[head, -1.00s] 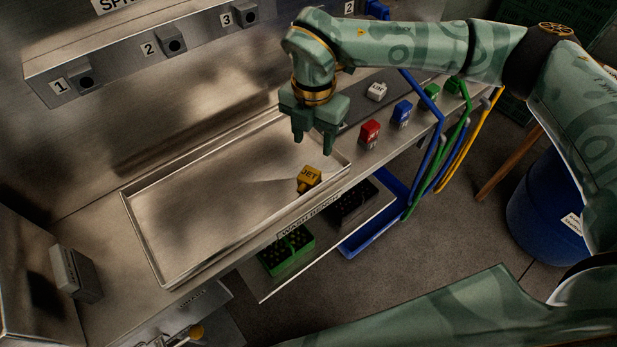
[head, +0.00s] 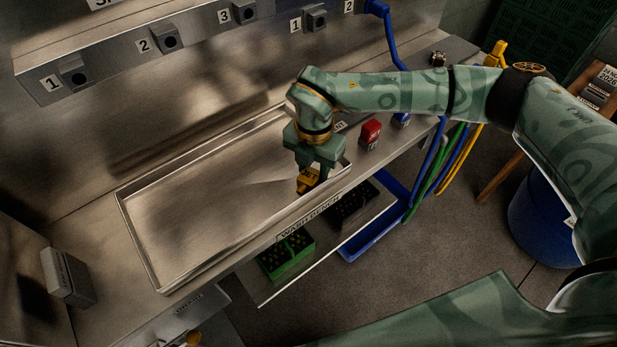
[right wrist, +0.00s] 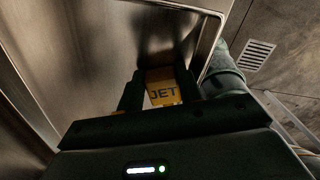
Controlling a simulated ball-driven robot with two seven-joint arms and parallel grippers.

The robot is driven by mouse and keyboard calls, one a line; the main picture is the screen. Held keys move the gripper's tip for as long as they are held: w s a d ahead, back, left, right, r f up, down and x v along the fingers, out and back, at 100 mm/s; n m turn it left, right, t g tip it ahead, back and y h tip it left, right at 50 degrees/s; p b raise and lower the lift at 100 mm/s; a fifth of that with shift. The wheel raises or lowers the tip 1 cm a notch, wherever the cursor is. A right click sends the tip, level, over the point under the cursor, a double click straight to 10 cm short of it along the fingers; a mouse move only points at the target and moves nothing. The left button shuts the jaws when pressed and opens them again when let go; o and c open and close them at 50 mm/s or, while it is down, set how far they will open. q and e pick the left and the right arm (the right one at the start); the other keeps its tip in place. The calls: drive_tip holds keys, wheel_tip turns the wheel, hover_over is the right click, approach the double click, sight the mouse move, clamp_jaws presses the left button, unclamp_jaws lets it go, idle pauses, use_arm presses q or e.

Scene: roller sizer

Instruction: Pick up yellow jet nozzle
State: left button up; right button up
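The yellow jet nozzle (head: 308,181) stands at the front right edge of the shallow metal tray (head: 150,232). It also shows in the right wrist view, with its "JET" label (right wrist: 163,94) facing the camera. My right gripper (head: 312,178) points down over the nozzle. In the right wrist view its fingers (right wrist: 161,90) are on both sides of the nozzle, with little or no visible gap. I cannot tell whether they press on it. The finger tips and the nozzle's lower end are partly hidden. My left gripper is not in view.
A red nozzle block (head: 370,133) and a blue one (head: 401,119) stand right of the gripper on the bench. A green crate (head: 285,255) sits below the bench's front edge. Hoses hang at the right. The tray's middle is clear.

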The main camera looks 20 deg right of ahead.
sight(313, 169)
drive_tip(key=c, duration=0.5)
drive_tip(key=shift+r, duration=0.55)
wheel_tip(313, 169, up, 3)
drive_tip(key=shift+f+p, duration=0.2)
drive_tip(key=shift+p, duration=0.25)
drive_tip(key=s+r+p, duration=0.2)
drive_tip(key=s+r, duration=0.7)
drive_tip(key=s, duration=0.5)
drive_tip(key=shift+d+r, duration=0.15)
drive_tip(key=shift+d, duration=0.2)
